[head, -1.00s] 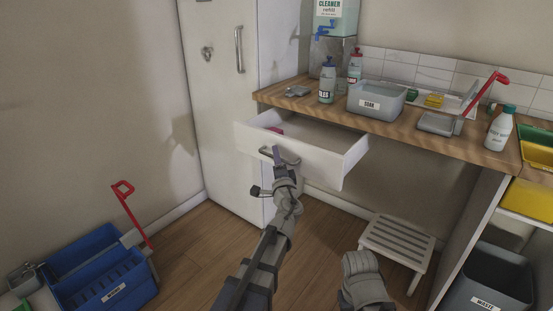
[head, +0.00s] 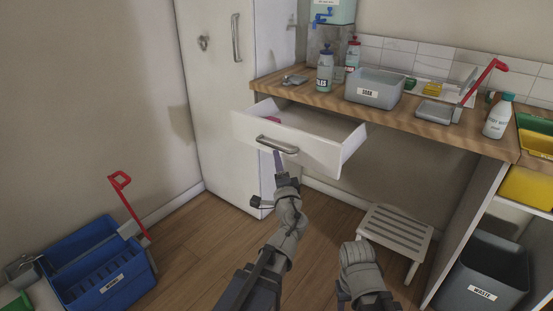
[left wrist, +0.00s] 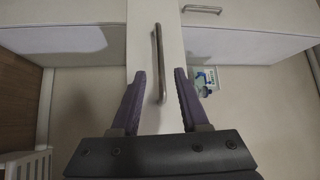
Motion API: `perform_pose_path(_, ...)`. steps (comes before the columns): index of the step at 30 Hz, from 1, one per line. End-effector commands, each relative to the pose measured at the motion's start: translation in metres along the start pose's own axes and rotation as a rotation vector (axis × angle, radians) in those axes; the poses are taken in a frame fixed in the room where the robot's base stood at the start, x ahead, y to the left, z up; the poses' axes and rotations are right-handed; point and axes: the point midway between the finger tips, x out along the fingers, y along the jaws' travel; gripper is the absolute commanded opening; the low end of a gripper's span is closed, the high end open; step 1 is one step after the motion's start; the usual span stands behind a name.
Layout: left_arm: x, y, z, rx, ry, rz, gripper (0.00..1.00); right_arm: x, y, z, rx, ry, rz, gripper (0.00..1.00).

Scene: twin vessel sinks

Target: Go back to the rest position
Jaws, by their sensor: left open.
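My left gripper (head: 278,160) is open and empty. In the head view it is just below and in front of the metal handle (head: 277,145) of the open white drawer (head: 320,155). In the left wrist view, its two purple fingers (left wrist: 160,75) are spread apart, and a handle (left wrist: 158,62) appears between and beyond them; the fingers do not close on it. A small pinkish-red thing lies inside the drawer, mostly hidden by the drawer front. My right arm is at the bottom of the head view; its gripper cannot be seen.
A wooden counter (head: 420,112) above the drawer holds a grey tub (head: 374,90) and several bottles. A slatted stool (head: 397,228) and a dark bin (head: 484,278) stand at right. A blue caddy (head: 98,268) is at lower left. Floor between is clear.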

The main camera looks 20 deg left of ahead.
Motion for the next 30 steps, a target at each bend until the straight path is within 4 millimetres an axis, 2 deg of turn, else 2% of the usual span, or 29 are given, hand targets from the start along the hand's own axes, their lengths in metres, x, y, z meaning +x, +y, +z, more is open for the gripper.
perform_pose_path(9,-0.002,0.003,0.004,-0.031,-0.030,0.017,0.45,-0.001,0.000,0.000,0.000,0.000,0.000,0.50)
perform_pose_path(11,-0.006,0.009,0.011,-0.072,-0.073,0.044,0.45,-0.001,0.000,0.000,0.000,0.000,0.000,0.50)
perform_pose_path(14,-0.020,0.031,0.028,-0.176,-0.191,0.135,0.45,-0.001,0.000,0.000,0.000,0.000,0.000,0.50)
perform_pose_path(17,-0.045,0.066,0.044,-0.283,-0.339,0.279,0.45,-0.002,0.000,0.000,0.000,0.000,0.000,0.50)
perform_pose_path(20,-0.080,0.106,0.051,-0.363,-0.476,0.460,0.45,-0.003,0.000,0.000,0.001,0.000,0.000,0.50)
perform_pose_path(21,-0.098,0.122,0.051,-0.388,-0.526,0.541,0.45,-0.003,0.000,0.000,0.001,0.000,0.000,0.50)
perform_pose_path(25,-0.159,0.165,0.044,-0.433,-0.661,0.811,0.45,-0.004,0.001,0.000,0.001,0.000,0.000,0.50)
perform_pose_path(30,-0.231,0.194,0.027,-0.437,-0.758,1.111,0.45,-0.004,0.001,0.000,0.001,0.000,0.001,0.50)
